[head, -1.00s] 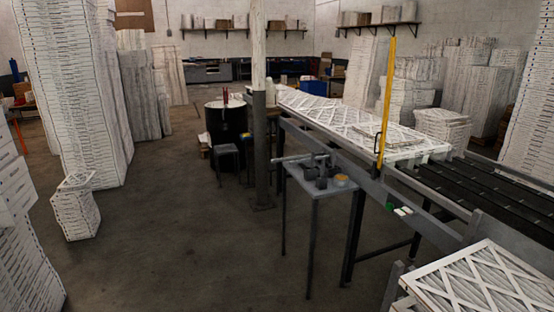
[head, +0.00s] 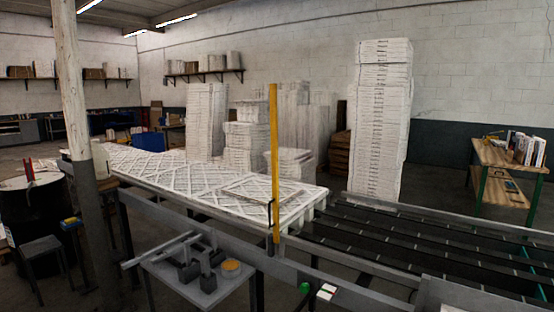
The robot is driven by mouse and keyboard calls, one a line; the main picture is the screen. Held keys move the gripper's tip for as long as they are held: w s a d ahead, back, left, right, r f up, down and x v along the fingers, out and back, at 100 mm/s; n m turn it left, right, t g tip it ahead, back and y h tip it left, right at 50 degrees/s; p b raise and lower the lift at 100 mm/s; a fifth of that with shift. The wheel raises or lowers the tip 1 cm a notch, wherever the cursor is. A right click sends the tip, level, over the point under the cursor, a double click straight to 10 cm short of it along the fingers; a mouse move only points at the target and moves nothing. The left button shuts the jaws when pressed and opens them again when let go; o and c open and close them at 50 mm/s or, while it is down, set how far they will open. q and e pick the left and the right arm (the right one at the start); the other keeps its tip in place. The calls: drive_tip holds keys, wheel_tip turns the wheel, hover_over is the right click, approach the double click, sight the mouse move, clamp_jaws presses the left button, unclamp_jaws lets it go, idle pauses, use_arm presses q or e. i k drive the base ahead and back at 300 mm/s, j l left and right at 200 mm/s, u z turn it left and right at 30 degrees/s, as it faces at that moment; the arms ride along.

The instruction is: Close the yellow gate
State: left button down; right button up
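The yellow gate (head: 274,165) is a tall, narrow yellow bar standing upright at the near side of the conveyor, in the middle of the head view. A dark handle (head: 269,213) is on its left side, low down. The bar stands at the edge between the white filter-covered table and the dark rollers. Whether the gate is open or shut cannot be told from this angle. Neither of my grippers is in view.
The conveyor (head: 400,245) runs right from the gate. Flat white filters (head: 180,178) lie left of it. A small grey table (head: 200,285) with a metal tool stands in front. A pillar (head: 75,110) and dark drum (head: 40,215) are at left. Filter stacks (head: 380,120) stand behind.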

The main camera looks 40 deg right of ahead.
sight(272, 88)
drive_tip(key=i+l+z, duration=0.1)
drive_tip(key=i+z, duration=0.2)
drive_tip(key=z, duration=0.15)
drive_tip(key=i+z, duration=0.35)
drive_tip(key=z, duration=0.15)
drive_tip(key=i+j+z, duration=0.1)
drive_tip(key=i+z, duration=0.35)
drive_tip(key=k, duration=0.1)
